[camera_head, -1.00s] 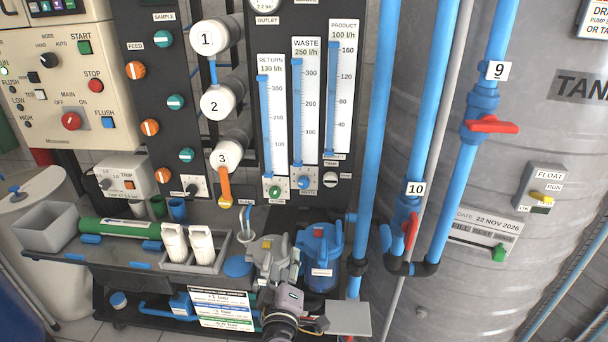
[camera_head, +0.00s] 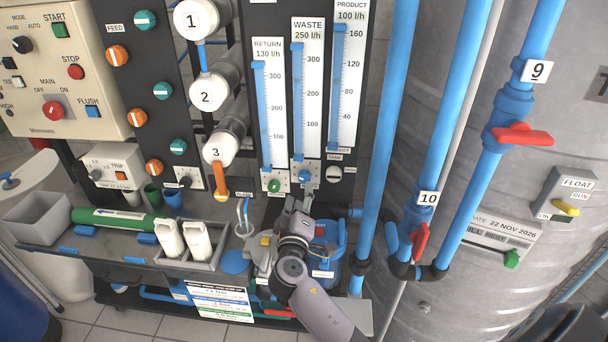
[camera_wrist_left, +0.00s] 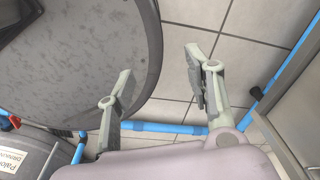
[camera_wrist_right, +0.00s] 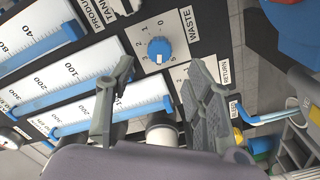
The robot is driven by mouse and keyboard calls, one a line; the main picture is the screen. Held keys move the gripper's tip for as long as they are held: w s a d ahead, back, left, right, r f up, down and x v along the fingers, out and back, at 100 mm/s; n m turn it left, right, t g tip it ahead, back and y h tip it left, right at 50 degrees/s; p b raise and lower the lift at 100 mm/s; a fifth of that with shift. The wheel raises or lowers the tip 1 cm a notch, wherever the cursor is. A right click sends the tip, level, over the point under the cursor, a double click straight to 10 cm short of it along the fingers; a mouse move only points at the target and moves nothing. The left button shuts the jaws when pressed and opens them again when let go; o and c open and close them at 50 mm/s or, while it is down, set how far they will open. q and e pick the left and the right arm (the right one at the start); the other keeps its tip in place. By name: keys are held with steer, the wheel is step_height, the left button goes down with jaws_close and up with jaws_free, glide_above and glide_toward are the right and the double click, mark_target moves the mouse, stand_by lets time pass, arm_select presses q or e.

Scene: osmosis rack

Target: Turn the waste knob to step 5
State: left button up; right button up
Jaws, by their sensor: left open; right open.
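The waste knob (camera_head: 304,177) is a small blue knob on a white plate below the WASTE flow gauge. In the right wrist view the knob (camera_wrist_right: 159,50) shows a white mark within a ring of step numbers; I cannot tell which step it points at. My right gripper (camera_head: 303,194) is just below and in front of the knob in the head view. In the right wrist view my right gripper (camera_wrist_right: 161,70) is open and empty, with the knob between and beyond its fingertips. My left gripper (camera_wrist_left: 158,66) is open and empty above the tiled floor.
A green knob (camera_head: 274,186) and a white-and-black knob (camera_head: 334,174) flank the waste knob closely. Blue filter housing (camera_head: 328,238) stands below. Blue pipes with a red valve handle (camera_head: 522,136) rise at the right, before the tank (camera_head: 480,290).

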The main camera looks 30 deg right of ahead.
mark_target(304, 180)
steer(key=p+x, duration=0.1)
steer(key=x, duration=0.5)
steer(key=shift+w+d+r, duration=0.1)
steer(key=shift+x, duration=0.75)
steer(key=shift+c, duration=0.2)
jaws_close()
arm_select(q)
steer(key=shift+w+d+r, duration=0.35)
steer(key=shift+w+r, duration=0.35)
steer(key=shift+r, duration=0.15)
arm_select(e)
steer(key=shift+n, duration=0.4)
steer(key=n, duration=0.3)
arm_select(q)
steer(key=shift+r+p, duration=0.45)
steer(key=shift+p, duration=0.15)
arm_select(e)
steer(key=n, duration=0.5)
steer(key=shift+f, duration=0.2)
